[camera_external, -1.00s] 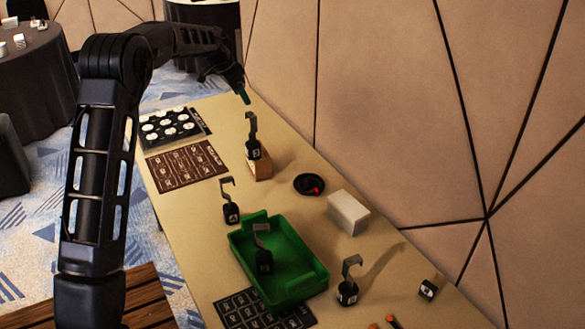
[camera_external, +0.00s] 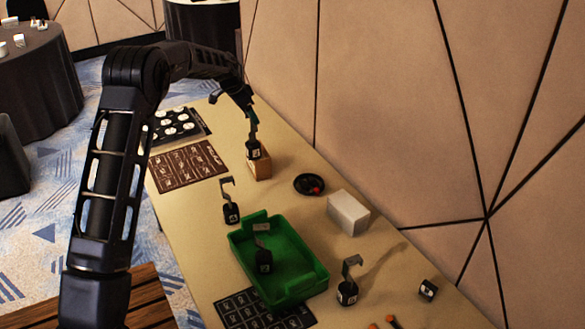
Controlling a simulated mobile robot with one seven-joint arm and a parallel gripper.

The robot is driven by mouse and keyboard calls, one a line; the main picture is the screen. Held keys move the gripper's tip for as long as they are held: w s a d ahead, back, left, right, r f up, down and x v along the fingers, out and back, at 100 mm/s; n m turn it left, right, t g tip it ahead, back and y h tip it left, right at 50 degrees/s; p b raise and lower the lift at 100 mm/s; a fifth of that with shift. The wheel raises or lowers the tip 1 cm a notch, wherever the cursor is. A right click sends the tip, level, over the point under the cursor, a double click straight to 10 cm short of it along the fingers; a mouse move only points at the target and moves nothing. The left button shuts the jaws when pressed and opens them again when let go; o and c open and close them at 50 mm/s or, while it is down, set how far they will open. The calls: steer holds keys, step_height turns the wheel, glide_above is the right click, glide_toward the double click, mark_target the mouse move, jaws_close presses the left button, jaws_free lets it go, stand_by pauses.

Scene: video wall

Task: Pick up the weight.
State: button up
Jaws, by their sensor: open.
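Several black weights with hooked tops are on the tan table. One weight (camera_external: 253,149) stands on a small wooden block (camera_external: 260,166) near the far middle of the table. My gripper (camera_external: 250,107) is open, right at the hook of this weight; whether it touches the hook I cannot tell. Another weight (camera_external: 231,212) stands on the table left of the green tray. A third weight (camera_external: 263,260) is inside the green tray (camera_external: 300,252). A further weight (camera_external: 347,290) stands right of the tray.
A white box (camera_external: 348,213) and a black round dish (camera_external: 309,184) with a red item are near the wall. A small black cube (camera_external: 428,289) lies at the right. Printed cards (camera_external: 187,165) lie at the left edge. The wall (camera_external: 390,110) borders the table.

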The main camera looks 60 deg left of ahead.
steer(key=shift+x, duration=0.75)
jaws_close()
steer(key=shift+r, duration=0.1)
steer(key=shift+r, duration=0.15)
